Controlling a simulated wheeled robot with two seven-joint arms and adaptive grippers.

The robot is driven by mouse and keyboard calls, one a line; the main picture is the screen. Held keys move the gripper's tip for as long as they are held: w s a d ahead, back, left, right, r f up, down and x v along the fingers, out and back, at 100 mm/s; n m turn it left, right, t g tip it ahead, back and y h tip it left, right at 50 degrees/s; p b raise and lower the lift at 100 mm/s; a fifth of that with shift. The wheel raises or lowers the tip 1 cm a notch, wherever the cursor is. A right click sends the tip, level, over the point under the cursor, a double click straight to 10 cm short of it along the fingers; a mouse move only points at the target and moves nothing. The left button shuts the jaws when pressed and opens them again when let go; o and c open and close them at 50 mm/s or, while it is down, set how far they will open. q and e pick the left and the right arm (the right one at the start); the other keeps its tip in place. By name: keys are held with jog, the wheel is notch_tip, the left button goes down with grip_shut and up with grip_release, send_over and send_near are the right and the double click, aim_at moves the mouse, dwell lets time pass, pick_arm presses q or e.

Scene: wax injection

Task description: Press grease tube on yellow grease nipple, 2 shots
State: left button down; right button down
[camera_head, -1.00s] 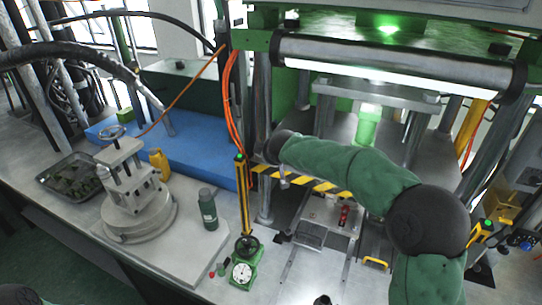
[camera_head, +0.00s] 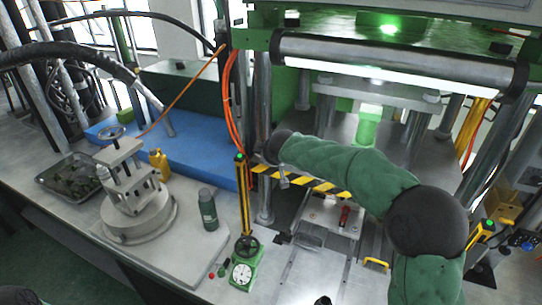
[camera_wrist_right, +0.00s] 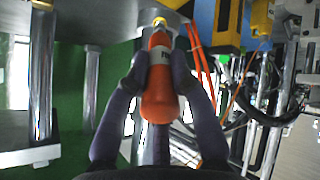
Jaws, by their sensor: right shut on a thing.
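An orange-red grease tube (camera_wrist_right: 159,95) with a white band and a pale nozzle fills the middle of the right wrist view. My right gripper (camera_wrist_right: 158,68) is shut around it, one dark finger on each side. The yellow grease nipple (camera_wrist_right: 159,22) shows just beyond the nozzle, under a grey machine part. The tip lies in line with the yellow spot; whether they touch I cannot tell. In the head view my right arm reaches left across the press, and its gripper and the tube are hidden. My left gripper is not in view.
A yellow-black striped bar (camera_head: 318,187) and orange cables (camera_head: 232,100) are close to my right arm's end. A green dial gauge (camera_head: 243,270), a dark green bottle (camera_head: 208,209) and a grey clamp stand (camera_head: 134,205) are on the bench at left.

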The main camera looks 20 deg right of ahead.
jog(key=shift+w+d+f+b, duration=0.1)
jog(key=shift+w+f+b, duration=0.2)
jog(key=shift+w+f, duration=0.15)
dwell(0.7)
jog(key=shift+s+r, duration=0.25)
jog(key=shift+r, duration=0.1)
jog(key=shift+s+r, duration=0.3)
jog(key=shift+s, duration=0.05)
dwell(0.3)
jog(key=shift+r, duration=0.1)
jog(key=shift+s+a+r, duration=0.2)
jog(key=shift+s+a, duration=0.05)
jog(key=shift+v, duration=2.65)
